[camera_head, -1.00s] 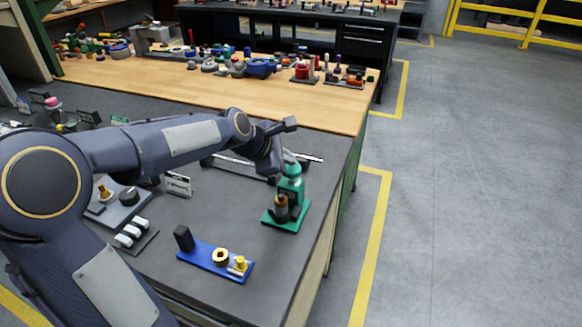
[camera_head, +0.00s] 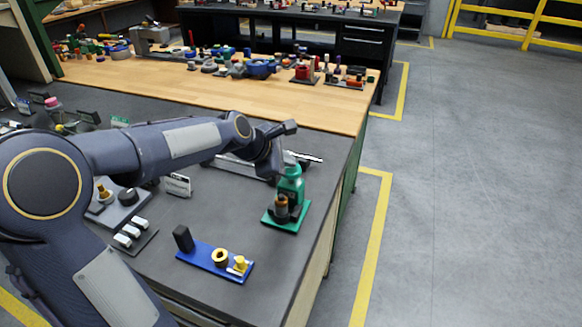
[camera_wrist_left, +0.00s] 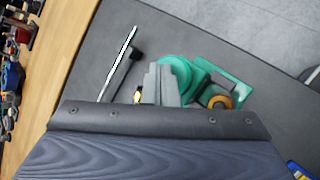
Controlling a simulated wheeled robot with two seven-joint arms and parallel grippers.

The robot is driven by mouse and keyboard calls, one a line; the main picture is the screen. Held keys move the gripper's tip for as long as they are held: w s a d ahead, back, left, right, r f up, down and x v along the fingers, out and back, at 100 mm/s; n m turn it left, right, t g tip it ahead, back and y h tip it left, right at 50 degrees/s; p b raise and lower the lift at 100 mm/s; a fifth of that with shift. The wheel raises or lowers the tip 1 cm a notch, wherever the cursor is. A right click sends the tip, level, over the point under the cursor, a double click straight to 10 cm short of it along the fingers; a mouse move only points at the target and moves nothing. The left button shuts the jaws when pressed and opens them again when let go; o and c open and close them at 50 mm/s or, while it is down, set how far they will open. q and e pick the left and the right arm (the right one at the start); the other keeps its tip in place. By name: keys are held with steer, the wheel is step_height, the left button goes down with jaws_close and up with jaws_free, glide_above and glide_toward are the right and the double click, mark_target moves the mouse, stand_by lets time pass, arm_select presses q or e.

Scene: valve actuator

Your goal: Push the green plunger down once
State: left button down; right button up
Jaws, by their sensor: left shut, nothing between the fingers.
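The green plunger device (camera_head: 291,186) stands upright on a green base plate (camera_head: 279,224) near the right edge of the dark grey mat. A dark and orange-brown round part (camera_head: 282,208) sits on the same plate, in front of it. My left gripper (camera_head: 288,160) is shut and points down at the top of the green plunger. In the left wrist view, the shut fingers (camera_wrist_left: 163,84) overlap the round green top (camera_wrist_left: 186,74); the fingers hide part of it, and I cannot tell for sure whether they touch. The orange-brown ring (camera_wrist_left: 220,101) shows beside it. My right gripper is out of view.
A blue plate (camera_head: 215,260) with a black block, a yellow ring and a yellow part lies in front. A grey switch panel (camera_head: 122,205) and a small sign (camera_head: 177,184) stand left. A silver rail (camera_head: 240,167) lies behind the gripper. Floor is open to the right.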

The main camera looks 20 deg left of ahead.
mark_target(287, 170)
arm_select(q)
steer(key=shift+f+b, duration=0.45)
steer(key=shift+f, duration=0.3)
steer(key=shift+r, duration=0.15)
stand_by(0.5)
steer(key=shift+r+p, duration=1.4)
steer(key=shift+p, duration=0.1)
step_height(287, 170, up, 5)
steer(key=p, duration=0.5)
steer(key=shift+r, duration=0.1)
